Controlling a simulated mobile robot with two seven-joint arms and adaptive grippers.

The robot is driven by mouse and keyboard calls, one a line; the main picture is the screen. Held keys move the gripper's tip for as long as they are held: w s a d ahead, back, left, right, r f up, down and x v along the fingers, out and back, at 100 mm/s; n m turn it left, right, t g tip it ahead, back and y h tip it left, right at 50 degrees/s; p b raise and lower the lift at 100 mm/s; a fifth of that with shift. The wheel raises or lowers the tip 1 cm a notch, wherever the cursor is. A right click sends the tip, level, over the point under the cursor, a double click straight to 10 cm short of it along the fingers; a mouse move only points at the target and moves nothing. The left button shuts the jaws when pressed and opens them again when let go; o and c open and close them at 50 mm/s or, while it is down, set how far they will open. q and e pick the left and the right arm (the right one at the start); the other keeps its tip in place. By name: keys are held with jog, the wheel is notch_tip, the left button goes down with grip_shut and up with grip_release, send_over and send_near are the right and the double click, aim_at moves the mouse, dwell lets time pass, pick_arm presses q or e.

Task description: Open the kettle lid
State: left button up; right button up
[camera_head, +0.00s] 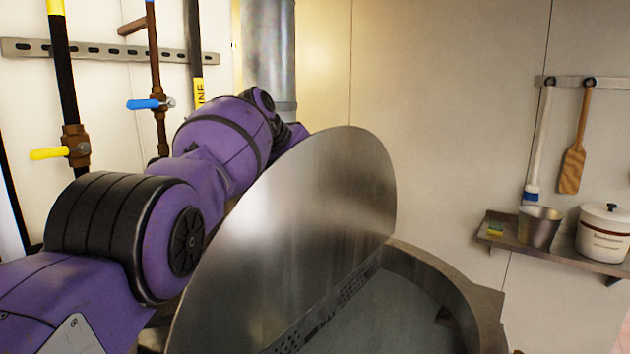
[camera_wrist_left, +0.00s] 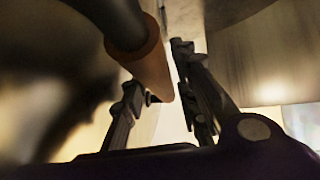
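The kettle lid (camera_head: 300,230) is a metal half-disc standing steeply raised in the head view. The kettle (camera_head: 465,290) is round and metal, and its inside shows to the right of the lid. My left arm reaches from the left to behind the lid, which hides its gripper there. In the left wrist view, my left gripper (camera_wrist_left: 158,75) has its two fingers apart. A dark bar with a tan end (camera_wrist_left: 150,70) reaches between or just beyond the fingers, with a bright gap beside the right finger. My right gripper is not in view.
Pipes with a yellow valve handle (camera_head: 50,153) and a blue valve handle (camera_head: 145,104) run along the left wall. A shelf (camera_head: 490,236) on the right holds a metal cup (camera_head: 539,228) and a white pot (camera_head: 604,235). A wooden paddle (camera_head: 573,168) hangs above it.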

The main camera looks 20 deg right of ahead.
pick_arm(q)
jog(key=shift+r, duration=0.1)
jog(key=shift+v, duration=0.8)
jog(key=v, duration=1)
jog(key=shift+s+a, duration=0.15)
